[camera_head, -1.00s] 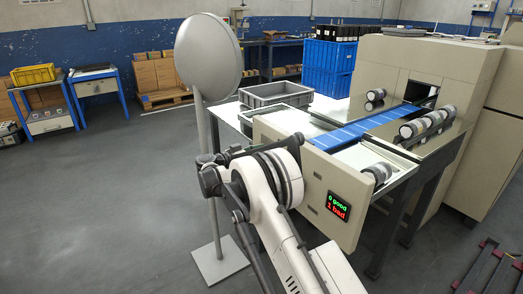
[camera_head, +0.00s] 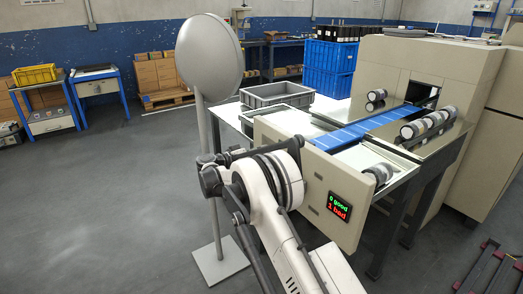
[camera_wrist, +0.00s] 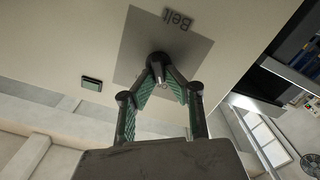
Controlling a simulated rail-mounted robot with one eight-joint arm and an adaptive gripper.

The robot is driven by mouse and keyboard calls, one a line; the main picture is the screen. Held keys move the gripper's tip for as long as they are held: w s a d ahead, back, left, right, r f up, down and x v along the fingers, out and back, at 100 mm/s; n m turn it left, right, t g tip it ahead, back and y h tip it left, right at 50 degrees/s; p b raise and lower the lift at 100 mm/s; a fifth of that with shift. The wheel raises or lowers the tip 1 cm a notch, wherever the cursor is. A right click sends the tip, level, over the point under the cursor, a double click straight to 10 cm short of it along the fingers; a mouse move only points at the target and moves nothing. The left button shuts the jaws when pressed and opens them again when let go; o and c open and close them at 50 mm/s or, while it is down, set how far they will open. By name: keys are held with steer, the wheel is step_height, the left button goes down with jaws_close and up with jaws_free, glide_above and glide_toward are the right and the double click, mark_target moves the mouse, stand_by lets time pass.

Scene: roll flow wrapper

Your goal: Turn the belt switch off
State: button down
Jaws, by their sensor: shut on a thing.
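The belt switch is a round dark knob (camera_wrist: 158,60) with a light mark, on a grey plate (camera_wrist: 187,47) labelled "Belt" in the wrist view. My gripper (camera_wrist: 160,78) is at the knob, its green-padded fingers closed in around it. The plate is on the beige front panel of the machine (camera_wrist: 75,45). In the head view my arm's end lies against the machine's front panel (camera_head: 335,232), and my arm hides the knob there. An "O" of smaller lettering shows beside the fingers; the rest is covered, so the switch position cannot be read.
In the head view a display (camera_head: 339,205) reads "0 good, 1 bad". The blue belt (camera_head: 350,134) carries no rolls; several rolls (camera_head: 425,125) lie beside it. A grey round-headed stand (camera_head: 208,60) rises close to my arm.

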steer(key=c, duration=1.8)
jaws_free()
steer(key=shift+a, duration=0.1)
steer(key=v, duration=1.2)
steer(key=shift+s, duration=0.1)
